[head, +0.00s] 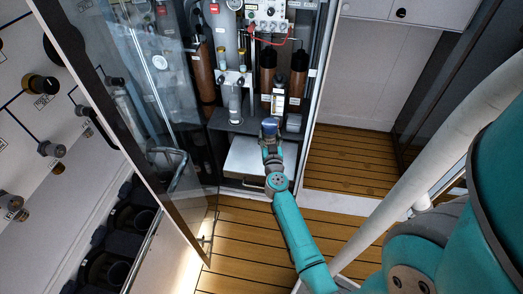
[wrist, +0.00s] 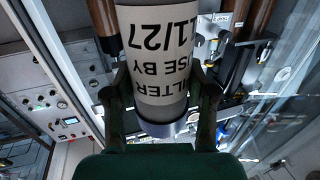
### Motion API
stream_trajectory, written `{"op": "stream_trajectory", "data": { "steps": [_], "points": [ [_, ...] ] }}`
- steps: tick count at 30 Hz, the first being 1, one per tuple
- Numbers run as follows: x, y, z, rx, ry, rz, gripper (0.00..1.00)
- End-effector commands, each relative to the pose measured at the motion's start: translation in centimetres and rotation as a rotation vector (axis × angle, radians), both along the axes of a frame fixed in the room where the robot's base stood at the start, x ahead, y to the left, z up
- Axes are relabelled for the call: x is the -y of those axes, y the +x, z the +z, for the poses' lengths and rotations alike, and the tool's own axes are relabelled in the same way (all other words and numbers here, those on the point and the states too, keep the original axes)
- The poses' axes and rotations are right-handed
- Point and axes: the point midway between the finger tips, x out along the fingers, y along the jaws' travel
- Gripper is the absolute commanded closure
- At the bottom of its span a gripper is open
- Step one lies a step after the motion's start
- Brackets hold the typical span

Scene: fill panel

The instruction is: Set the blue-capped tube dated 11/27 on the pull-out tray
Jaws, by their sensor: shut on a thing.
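A tube (wrist: 165,60) with a pale label reading "FILTER USE BY 11/27", upside down in the wrist view, is between the two dark fingers of my gripper (head: 271,147). The fingers are shut on it from both sides. A blue-grey band shows at its lower end in the wrist view, and its blue cap (head: 269,123) shows in the head view. My gripper hides most of the tube there. The pale pull-out tray (head: 240,163) is out at the bottom of the cabinet, with a handle at its front. The held tube is over the tray's right part in the picture; its height cannot be told.
The glass door (head: 150,110) stands open on the left. The tray's left part looks bare. Wooden floor (head: 245,225) lies in front.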

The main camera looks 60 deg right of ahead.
Motion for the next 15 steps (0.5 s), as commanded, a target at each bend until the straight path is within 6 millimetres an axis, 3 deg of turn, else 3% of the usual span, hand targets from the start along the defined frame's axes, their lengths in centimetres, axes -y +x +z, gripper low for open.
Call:
{"op": "stream_trajectory", "data": {
  "steps": [3, 7, 15],
  "points": [
    [1.8, -1.1, 0.8, 0.001, 0.0, -0.029, 0.94],
    [2.5, -1.5, 0.9, 0.0, 0.0, -0.038, 0.94],
    [2.5, -1.4, -1.4, -0.004, -0.001, -0.038, 0.94]
  ]
}}
